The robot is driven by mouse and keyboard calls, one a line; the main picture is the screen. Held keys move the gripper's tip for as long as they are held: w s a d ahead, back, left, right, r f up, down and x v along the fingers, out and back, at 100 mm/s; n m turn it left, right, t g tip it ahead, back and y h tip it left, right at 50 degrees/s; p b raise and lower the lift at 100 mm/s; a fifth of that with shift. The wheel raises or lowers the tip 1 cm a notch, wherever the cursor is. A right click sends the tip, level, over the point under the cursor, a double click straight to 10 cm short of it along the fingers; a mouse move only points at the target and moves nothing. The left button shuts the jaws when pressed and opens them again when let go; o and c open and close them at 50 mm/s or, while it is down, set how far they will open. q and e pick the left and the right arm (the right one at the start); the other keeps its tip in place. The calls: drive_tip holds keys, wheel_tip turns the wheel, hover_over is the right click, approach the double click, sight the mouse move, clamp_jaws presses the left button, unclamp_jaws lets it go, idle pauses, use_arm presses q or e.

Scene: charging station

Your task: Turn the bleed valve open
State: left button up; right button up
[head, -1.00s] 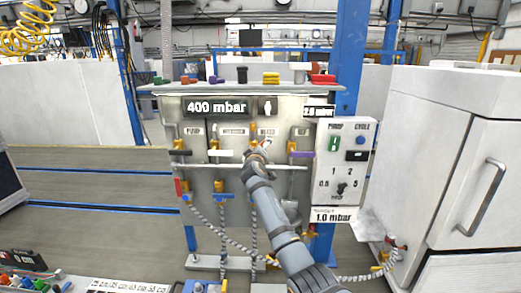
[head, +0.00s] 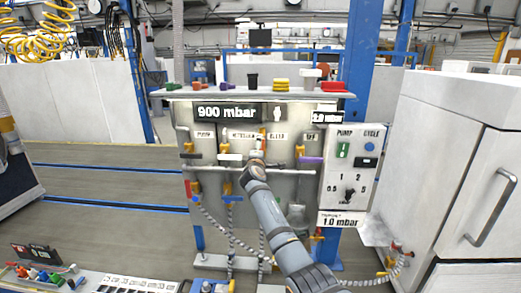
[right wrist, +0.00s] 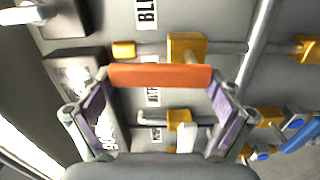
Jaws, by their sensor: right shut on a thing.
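The bleed valve's orange handle (right wrist: 160,75) lies between my right gripper's fingers in the right wrist view, roughly parallel to the pipe and yellow valve body (right wrist: 187,48) behind it. My right gripper (right wrist: 160,92) is shut on this handle. In the head view my right gripper (head: 257,163) is at the panel, below the BLEED label (head: 277,135), and hides most of the valve. The upper display (head: 224,112) reads 900 mbar. My left gripper is not in view.
A black handle (head: 190,156), a white handle (head: 231,157) and a purple handle (head: 310,160) are on neighbouring valves. A horizontal rail (head: 215,168) crosses below. The PUMP/CYCLE box (head: 350,170) stands right of the panel, and a white cabinet (head: 440,140) farther right.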

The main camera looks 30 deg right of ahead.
drive_tip(key=shift+a+n, duration=0.1)
drive_tip(key=shift+n, duration=0.4)
drive_tip(key=o, duration=1.4)
drive_tip(key=shift+w, duration=0.1)
drive_tip(key=v, duration=1.2)
